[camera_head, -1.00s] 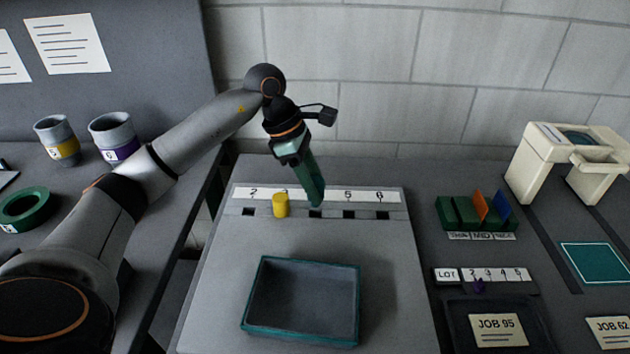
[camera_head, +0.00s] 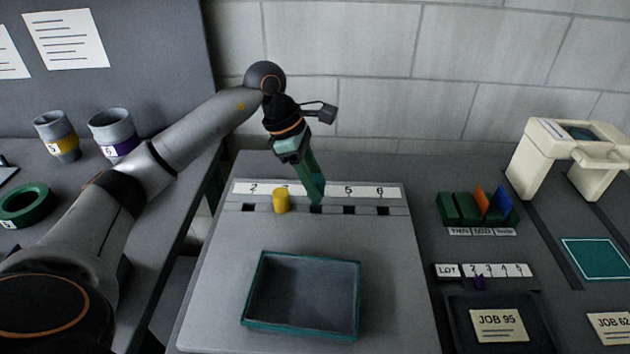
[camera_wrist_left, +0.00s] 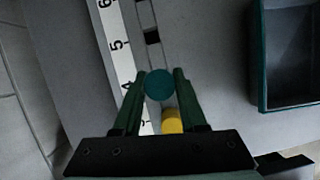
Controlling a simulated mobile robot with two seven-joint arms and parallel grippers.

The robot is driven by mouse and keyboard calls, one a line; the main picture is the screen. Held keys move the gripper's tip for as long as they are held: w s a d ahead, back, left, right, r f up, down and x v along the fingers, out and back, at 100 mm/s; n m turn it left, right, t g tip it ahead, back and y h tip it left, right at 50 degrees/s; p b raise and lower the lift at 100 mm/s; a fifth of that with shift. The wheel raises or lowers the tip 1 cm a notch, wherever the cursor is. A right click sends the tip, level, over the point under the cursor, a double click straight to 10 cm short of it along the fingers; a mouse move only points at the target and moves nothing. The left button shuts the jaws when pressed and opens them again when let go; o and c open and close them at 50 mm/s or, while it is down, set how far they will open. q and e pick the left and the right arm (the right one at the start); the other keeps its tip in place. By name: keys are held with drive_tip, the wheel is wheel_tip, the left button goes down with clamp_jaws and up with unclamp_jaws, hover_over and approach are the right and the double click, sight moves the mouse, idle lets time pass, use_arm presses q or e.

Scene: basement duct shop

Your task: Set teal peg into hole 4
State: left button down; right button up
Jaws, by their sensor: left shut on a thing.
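My left gripper (camera_head: 319,192) is shut on the teal peg, above the row of numbered holes. In the left wrist view the round teal peg end (camera_wrist_left: 160,84) sits between the two green fingers. In the head view the peg is hard to tell apart from the fingers. Hole 4 (camera_head: 316,209) shows as a dark square just below the fingertips, and the gripper hides its number. I cannot tell whether the peg touches the hole. A yellow peg (camera_head: 281,201) stands in hole 3, to the left. My right gripper is not in view.
Holes 2 (camera_head: 249,207), 5 (camera_head: 349,210) and 6 (camera_head: 383,211) are empty. A teal-rimmed tray (camera_head: 302,331), empty, sits in front of the holes. A green rack (camera_head: 461,211) and a cream device (camera_head: 538,165) stand to the right. Cups and a green ring lie left.

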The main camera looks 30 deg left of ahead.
use_arm(q)
drive_tip(key=shift+f, duration=0.15)
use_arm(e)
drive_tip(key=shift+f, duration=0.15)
use_arm(q)
drive_tip(key=shift+f+b, duration=1.45)
drive_tip(key=shift+f, duration=0.45)
drive_tip(key=shift+c, duration=1.9)
unclamp_jaws()
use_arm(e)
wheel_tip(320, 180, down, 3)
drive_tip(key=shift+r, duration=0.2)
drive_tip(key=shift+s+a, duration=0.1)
use_arm(q)
drive_tip(key=p+v, duration=0.1)
drive_tip(key=v, duration=1.1)
drive_tip(key=shift+a+r, duration=0.15)
drive_tip(key=shift+r, duration=0.15)
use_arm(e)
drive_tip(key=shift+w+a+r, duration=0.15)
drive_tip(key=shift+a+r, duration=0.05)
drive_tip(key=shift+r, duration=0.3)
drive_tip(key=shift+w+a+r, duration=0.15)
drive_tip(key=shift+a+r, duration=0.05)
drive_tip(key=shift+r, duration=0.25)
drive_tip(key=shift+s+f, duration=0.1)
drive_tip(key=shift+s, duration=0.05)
